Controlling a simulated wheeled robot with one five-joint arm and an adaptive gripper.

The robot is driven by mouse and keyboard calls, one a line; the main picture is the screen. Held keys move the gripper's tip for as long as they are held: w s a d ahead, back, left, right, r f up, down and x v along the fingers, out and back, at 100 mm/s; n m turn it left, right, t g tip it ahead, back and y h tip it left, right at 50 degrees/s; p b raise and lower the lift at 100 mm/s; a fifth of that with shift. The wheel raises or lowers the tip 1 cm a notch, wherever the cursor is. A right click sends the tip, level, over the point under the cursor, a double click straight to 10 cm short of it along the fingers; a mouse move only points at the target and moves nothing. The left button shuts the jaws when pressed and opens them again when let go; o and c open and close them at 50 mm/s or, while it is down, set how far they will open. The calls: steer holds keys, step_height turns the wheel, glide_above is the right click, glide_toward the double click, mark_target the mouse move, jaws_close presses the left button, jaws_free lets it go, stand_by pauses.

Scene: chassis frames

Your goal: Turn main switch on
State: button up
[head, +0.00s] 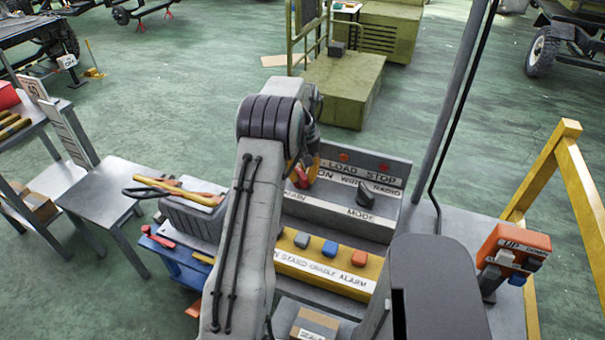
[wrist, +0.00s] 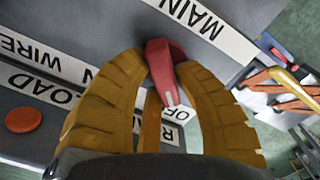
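The main switch is a red handle (wrist: 160,62) on the grey panel, beside the MAIN label (wrist: 192,14) in the wrist view. Its white mark points toward a label (wrist: 172,112) partly hidden by a finger, of which "OF" shows. The orange-yellow fingers of my gripper (wrist: 162,66) are closed around the handle from both sides, with their tips against it. In the head view, my gripper (head: 309,168) is at the panel's left part, and the red handle (head: 300,178) shows only partly beside the fingers.
A dark mode knob (head: 366,195) sits right of the switch. A grey pole (head: 455,100), a yellow rail (head: 545,170) and an orange control box (head: 512,250) stand at the right.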

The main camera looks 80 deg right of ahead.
jaws_close()
steer(key=m, duration=0.4)
steer(key=shift+s, duration=0.1)
steer(key=m, duration=0.4)
steer(key=shift+s+a+m, duration=0.1)
steer(key=shift+a+m, duration=0.1)
steer(key=shift+m, duration=0.1)
steer(key=m, duration=0.4)
steer(key=shift+s+a, duration=0.1)
steer(key=shift+a, duration=0.05)
steer(key=m, duration=0.5)
steer(key=shift+a+b, duration=0.15)
steer(key=shift+b, duration=0.2)
steer(key=shift+m, duration=0.3)
